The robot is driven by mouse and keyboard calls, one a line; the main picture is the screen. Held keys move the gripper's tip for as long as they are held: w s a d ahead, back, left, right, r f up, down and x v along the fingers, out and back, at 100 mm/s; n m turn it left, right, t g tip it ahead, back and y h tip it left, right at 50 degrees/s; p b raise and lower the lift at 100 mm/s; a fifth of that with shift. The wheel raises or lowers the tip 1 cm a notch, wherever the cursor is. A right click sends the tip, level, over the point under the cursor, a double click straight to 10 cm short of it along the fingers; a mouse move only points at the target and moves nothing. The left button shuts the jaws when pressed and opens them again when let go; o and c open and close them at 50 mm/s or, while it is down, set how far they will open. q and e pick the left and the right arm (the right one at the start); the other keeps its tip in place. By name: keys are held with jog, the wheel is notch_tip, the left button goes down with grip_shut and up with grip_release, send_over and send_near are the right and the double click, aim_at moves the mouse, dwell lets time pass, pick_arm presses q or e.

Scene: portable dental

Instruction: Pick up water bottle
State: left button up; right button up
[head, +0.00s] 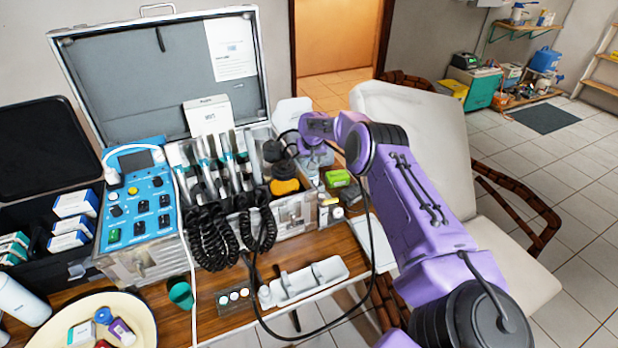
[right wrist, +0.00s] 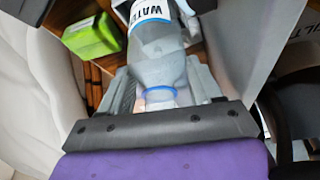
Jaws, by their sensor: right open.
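The water bottle (right wrist: 158,68) is clear, with a white label reading "WATE" and a blue ring near its cap end. In the right wrist view it lies between the two grey fingers of my right gripper (right wrist: 163,88). The fingers are open, one on each side of the bottle's neck and shoulder; whether they touch it I cannot tell. In the head view my right gripper (head: 314,154) is just right of the open case, and the bottle is largely hidden there. My left gripper is not in view.
The open metal case (head: 130,268) with corded dental tools stands left of my gripper. A green box (head: 337,178) and small bottles (head: 328,208) stand close by. A beige chair (head: 425,125) is behind my right arm. A white tray (head: 305,282) lies in front.

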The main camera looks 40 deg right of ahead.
jog(key=shift+r, duration=0.3)
jog(key=c, duration=0.9)
